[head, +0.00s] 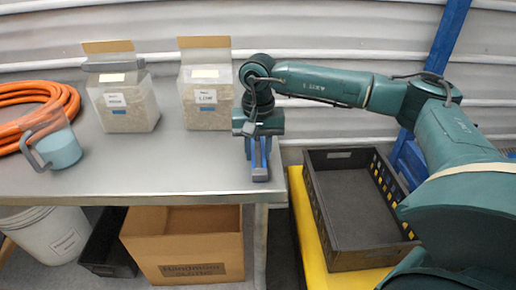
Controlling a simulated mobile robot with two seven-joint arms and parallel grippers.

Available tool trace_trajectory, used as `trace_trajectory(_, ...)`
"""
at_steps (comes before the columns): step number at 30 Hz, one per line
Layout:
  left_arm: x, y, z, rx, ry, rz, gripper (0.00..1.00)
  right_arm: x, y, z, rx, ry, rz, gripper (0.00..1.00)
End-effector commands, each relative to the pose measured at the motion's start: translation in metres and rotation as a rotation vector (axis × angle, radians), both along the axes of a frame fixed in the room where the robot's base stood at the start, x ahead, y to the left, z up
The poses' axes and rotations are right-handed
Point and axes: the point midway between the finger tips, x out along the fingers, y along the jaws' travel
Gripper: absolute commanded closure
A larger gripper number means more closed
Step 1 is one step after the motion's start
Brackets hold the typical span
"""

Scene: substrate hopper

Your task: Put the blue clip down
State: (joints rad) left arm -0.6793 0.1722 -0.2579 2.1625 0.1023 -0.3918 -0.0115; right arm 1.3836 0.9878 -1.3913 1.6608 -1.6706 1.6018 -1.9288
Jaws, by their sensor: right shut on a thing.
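The blue clip (259,158) is a long narrow bar in my right gripper (258,138). The gripper points down and is shut on it. The clip hangs at the right end of the grey metal table (200,180), close to the front right corner. Its lower end is at or just above the tabletop; I cannot tell whether it touches. My left gripper is not in view.
Two clear bags of pale material, one at left (124,106) and one in the middle (203,98), stand on the table. A measuring jug (58,150) and an orange hose (30,92) lie left. A black crate (350,262) stands right. A cardboard box (190,220) sits below.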

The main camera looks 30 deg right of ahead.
Motion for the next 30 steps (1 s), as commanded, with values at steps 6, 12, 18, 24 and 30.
trace_trajectory(6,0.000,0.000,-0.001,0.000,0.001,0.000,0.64,0.000,0.000,0.000,0.000,0.000,-0.001,0.92)
trace_trajectory(12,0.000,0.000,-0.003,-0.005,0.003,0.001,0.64,0.000,0.000,-0.003,0.000,0.001,0.000,0.63)
trace_trajectory(18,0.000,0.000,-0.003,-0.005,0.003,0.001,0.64,0.000,0.000,-0.003,-0.001,0.001,0.000,0.49)
trace_trajectory(24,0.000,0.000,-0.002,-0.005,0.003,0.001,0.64,0.000,0.000,-0.002,0.000,0.000,0.000,0.49)
trace_trajectory(30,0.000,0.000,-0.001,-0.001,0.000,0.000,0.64,0.001,0.000,0.015,0.001,-0.003,0.000,0.49)
